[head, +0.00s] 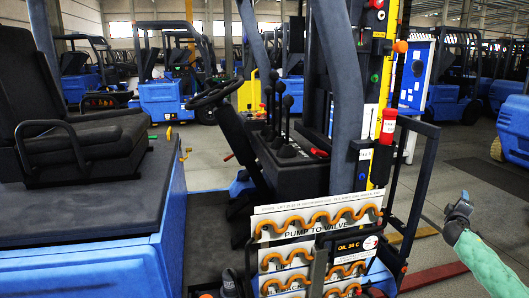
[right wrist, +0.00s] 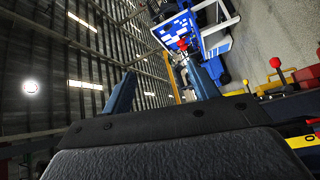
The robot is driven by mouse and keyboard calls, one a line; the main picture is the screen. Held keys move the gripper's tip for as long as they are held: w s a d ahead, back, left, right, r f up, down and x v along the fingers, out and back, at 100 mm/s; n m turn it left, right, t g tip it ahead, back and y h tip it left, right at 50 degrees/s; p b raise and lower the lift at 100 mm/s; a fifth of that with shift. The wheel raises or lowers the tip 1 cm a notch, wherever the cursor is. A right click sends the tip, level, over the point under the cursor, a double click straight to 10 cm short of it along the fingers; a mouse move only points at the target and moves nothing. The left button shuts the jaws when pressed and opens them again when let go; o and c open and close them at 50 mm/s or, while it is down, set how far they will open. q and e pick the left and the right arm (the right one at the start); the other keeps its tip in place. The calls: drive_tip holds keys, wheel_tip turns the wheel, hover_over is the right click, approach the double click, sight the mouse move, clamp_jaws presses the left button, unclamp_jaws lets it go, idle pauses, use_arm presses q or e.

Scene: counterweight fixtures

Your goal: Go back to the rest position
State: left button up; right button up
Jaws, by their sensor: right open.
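My right gripper (head: 460,207) is at the right of the head view, at the end of my green-sleeved arm. It is held in free space to the right of the forklift. The right wrist view shows its two fingers (right wrist: 163,88) spread apart with nothing between them. My left gripper cannot be made out in the head view.
A blue forklift (head: 85,262) with a black seat, steering wheel (head: 215,93) and levers fills the left and middle. A panel with orange wavy hoses (head: 318,219) and a red-capped bottle (head: 388,126) are left of my right gripper. Open floor (head: 470,150) lies behind it.

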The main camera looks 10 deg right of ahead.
drive_tip(key=s+d+f+m+g+y, duration=0.1)
drive_tip(key=s+f+m+g+y, duration=0.3)
drive_tip(key=s+f+m+g, duration=0.65)
drive_tip(key=s+a+f+n+g+y, duration=0.1)
drive_tip(key=s+a+f+n+y, duration=0.3)
drive_tip(key=a+f, duration=0.95)
drive_tip(key=s+a+f+n, duration=0.3)
drive_tip(key=s+a+f, duration=0.3)
drive_tip(key=a+f, duration=0.8)
drive_tip(key=s+a+y, duration=0.1)
drive_tip(key=s+a, duration=0.4)
drive_tip(key=a, duration=0.5)
drive_tip(key=s+a+f+y, duration=0.15)
drive_tip(key=s+a, duration=0.35)
drive_tip(key=a, duration=0.5)
drive_tip(key=s+a+y, duration=0.1)
drive_tip(key=s+a, duration=0.5)
drive_tip(key=a, duration=0.3)
drive_tip(key=s+a+r+y, duration=0.2)
drive_tip(key=s+a+r, duration=0.2)
drive_tip(key=s+a, duration=0.2)
drive_tip(key=s+a+r+y, duration=0.2)
drive_tip(key=s+a+r, duration=0.3)
drive_tip(key=a, duration=0.5)
drive_tip(key=shift+s+a, duration=0.15)
drive_tip(key=shift+s, duration=0.6)
